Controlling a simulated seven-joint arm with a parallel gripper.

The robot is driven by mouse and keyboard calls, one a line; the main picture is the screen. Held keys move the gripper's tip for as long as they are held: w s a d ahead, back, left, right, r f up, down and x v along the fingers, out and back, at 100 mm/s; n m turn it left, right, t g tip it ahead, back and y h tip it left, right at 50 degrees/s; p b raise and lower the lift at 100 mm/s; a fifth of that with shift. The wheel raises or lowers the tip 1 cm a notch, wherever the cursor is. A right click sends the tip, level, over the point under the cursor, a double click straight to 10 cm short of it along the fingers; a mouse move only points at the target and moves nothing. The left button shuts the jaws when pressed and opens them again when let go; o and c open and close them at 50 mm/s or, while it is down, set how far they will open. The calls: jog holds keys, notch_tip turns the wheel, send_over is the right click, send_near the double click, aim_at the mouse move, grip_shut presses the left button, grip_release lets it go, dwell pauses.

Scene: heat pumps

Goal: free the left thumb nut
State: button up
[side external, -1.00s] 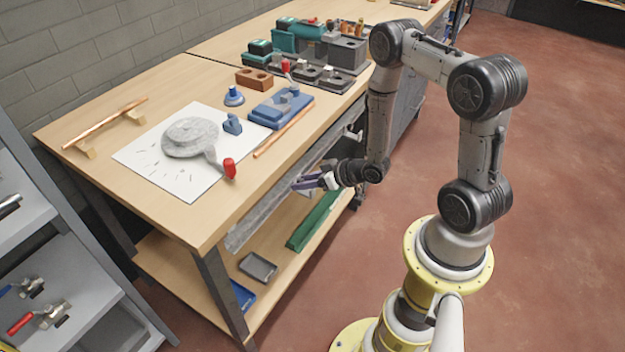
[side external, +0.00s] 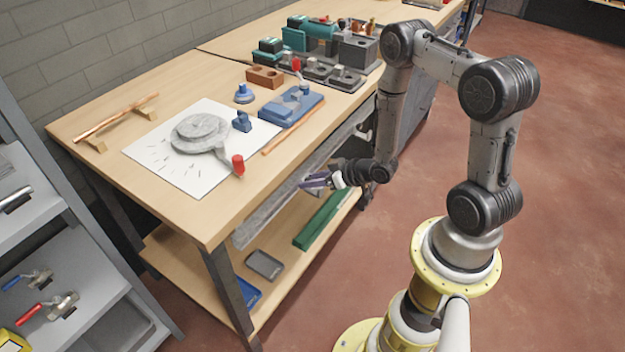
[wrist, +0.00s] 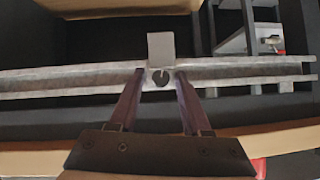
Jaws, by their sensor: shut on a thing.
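My gripper (wrist: 160,73) is at the long grey metal rail (wrist: 80,80) along the bench front. A pale square plate (wrist: 160,46) stands just behind the nut. In the side view my gripper (side external: 316,182) is beside the rail (side external: 270,215), below the bench top. The nut is too small to make out there. I cannot tell how far the nut is turned.
The wooden bench top (side external: 110,120) lies above my gripper, its front edge close by. A lower shelf (side external: 190,255) holds trays. The floor is open.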

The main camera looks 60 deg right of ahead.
grip_shut()
jog(key=shift+a+n+h, duration=0.1)
jog(key=shift+n+h, duration=0.7)
jog(key=shift+h, duration=0.3)
jog(key=shift+o, duration=0.5)
grip_release()
jog(key=shift+v, duration=2.55)
